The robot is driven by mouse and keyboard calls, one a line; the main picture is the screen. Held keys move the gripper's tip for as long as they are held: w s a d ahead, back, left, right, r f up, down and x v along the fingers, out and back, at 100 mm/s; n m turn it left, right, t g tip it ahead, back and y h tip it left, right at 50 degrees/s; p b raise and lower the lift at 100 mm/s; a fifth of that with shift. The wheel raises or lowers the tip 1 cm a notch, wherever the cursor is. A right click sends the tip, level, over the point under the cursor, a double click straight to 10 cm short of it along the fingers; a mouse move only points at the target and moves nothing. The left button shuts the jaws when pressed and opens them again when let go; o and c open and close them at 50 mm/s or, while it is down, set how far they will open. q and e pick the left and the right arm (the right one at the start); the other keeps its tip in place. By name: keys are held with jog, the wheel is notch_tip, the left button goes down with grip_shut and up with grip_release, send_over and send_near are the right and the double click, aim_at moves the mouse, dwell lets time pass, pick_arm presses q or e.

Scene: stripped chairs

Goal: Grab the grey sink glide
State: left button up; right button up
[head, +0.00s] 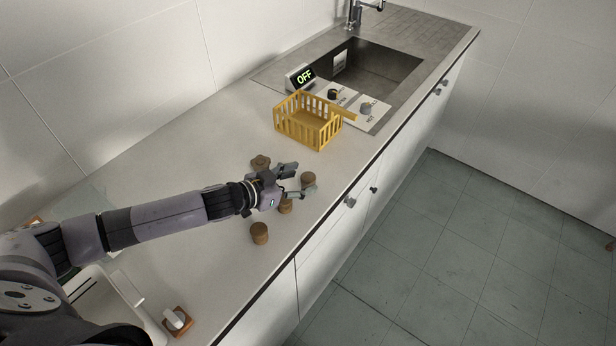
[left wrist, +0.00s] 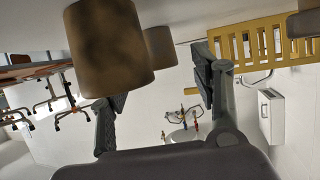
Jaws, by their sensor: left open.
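No piece in view is plainly marked as the grey sink glide. A grey knob-like piece (head: 366,108) stands on a white card by the sink, beyond the yellow basket; I cannot tell whether it is the glide. My right gripper is not in view.
A yellow slatted basket (head: 308,122) stands between my gripper and the sink (head: 372,70). A display reading OFF (head: 301,77) and a card with a dark knob (head: 334,94) stand behind it. Another brown cylinder (head: 260,233) is near the counter's front edge. The counter along the wall is clear.

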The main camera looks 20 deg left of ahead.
pick_arm(q)
jog(key=shift+x, duration=1.1)
jog(key=shift+c, duration=0.4)
jog(key=c, duration=1)
jog(key=shift+c, duration=0.2)
